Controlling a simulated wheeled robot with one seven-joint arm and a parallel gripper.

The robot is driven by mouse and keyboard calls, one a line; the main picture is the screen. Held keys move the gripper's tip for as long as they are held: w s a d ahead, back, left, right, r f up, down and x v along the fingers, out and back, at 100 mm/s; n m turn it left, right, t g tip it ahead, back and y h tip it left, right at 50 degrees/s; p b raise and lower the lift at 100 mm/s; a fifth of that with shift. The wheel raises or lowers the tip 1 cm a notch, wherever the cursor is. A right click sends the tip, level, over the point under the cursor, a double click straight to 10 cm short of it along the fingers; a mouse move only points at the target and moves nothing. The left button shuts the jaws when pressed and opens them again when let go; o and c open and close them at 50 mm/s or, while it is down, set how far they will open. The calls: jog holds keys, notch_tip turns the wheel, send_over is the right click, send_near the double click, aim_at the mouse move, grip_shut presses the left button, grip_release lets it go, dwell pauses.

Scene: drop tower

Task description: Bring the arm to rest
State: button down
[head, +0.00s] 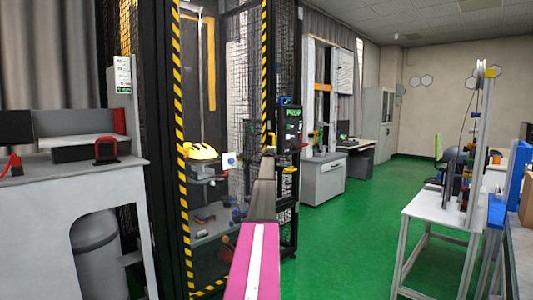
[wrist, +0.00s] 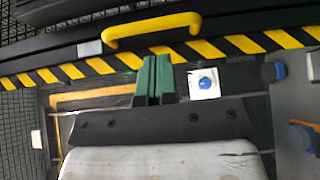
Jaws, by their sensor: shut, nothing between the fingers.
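My arm (head: 258,240) reaches forward from the bottom of the head view toward the drop tower (head: 180,130). In the wrist view my gripper (wrist: 154,62) shows as two dark green fingers pressed together, with nothing between them. The fingertips lie just below a yellow handle (wrist: 150,28) in the picture, near the black-and-yellow striped edge (wrist: 75,70). I cannot tell whether they touch anything. A white plate with a blue button (wrist: 206,84) is to the right of the fingers; it also shows in the head view (head: 230,161).
A dark control box (head: 290,128) with a green display is mounted on the tower's right post. A white bench (head: 65,180) stands at the left. A white table (head: 440,208) with a tall rig stands at the right. Green floor (head: 345,240) is clear between tower and table.

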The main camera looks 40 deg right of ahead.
jog(key=shift+s+d, duration=0.15)
jog(key=shift+s, duration=1.65)
